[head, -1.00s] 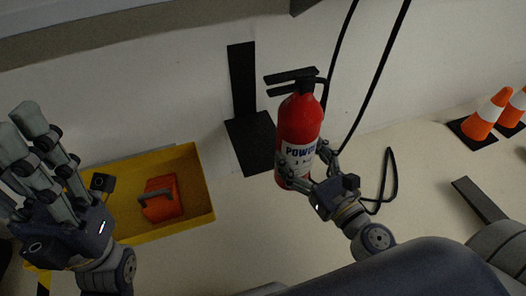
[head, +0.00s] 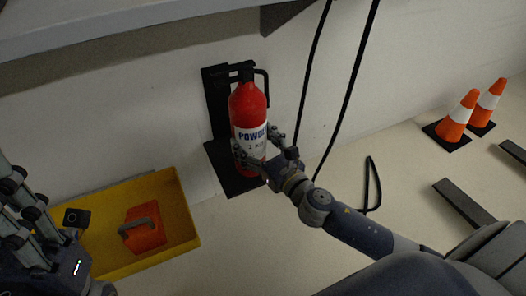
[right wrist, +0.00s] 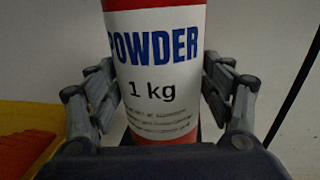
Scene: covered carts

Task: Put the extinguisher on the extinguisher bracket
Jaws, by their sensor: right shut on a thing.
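The red extinguisher (head: 249,108) stands upright in the head view, with a black handle on top and a white "POWDER 1 kg" label. My right gripper (head: 262,158) is shut around its lower body. The label and body also fill the middle of the right wrist view (right wrist: 155,75), between the fingers. The black extinguisher bracket (head: 214,113) has a back plate on the wall and a base plate (head: 222,168). The extinguisher is in front of the back plate and over the base; I cannot tell whether its bottom touches. My left gripper (head: 22,215) is partly cut off at the left edge.
A yellow bin (head: 186,222) holding an orange case (head: 143,229) sits at lower left. Black cables (head: 345,100) hang right of the extinguisher. Traffic cones (head: 458,117) stand at the right. A ledge (head: 130,25) runs along the top.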

